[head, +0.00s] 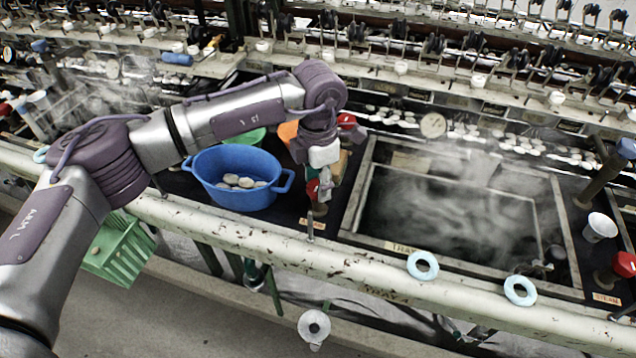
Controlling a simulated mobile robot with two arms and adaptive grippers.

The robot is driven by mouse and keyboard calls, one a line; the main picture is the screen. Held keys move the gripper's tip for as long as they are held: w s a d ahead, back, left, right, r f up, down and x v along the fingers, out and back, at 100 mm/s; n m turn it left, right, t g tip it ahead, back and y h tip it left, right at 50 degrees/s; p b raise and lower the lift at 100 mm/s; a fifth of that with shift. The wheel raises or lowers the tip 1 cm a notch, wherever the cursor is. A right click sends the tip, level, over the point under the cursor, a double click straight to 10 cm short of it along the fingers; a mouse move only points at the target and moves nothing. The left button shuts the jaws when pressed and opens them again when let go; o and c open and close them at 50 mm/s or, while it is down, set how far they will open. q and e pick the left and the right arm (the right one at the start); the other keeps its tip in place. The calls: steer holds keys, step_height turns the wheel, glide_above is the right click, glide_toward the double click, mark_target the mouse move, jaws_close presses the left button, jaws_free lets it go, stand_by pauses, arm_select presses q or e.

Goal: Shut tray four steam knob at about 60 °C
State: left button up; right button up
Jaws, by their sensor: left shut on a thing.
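A steaming tray (350,205) with a dark metal rim fills the middle right, and the rail before it is marked TRAY 4. A red knob (313,190) stands on the dark deck at the tray's left. My left gripper (325,182) is shut on this red knob from above and partly hides it. A small label lies below it, too small to read surely. Another red knob (625,264), with a STEAM label, is at the far right edge. A round dial (433,125) stands behind the tray; its reading is too small to tell. My right gripper is not in view.
A blue tub (240,196) with pale cocoons stands close left of my gripper. A green crate (118,250) hangs below the rail (250,236). Pale rings (423,265) sit on the rail. Reeling machinery lines the back. Steam blurs the tray.

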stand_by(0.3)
arm_select(q)
steer(key=o, duration=1.1)
steer(key=shift+r, duration=0.15)
step_height(320, 180, up, 12)
steer(key=shift+f, duration=0.1)
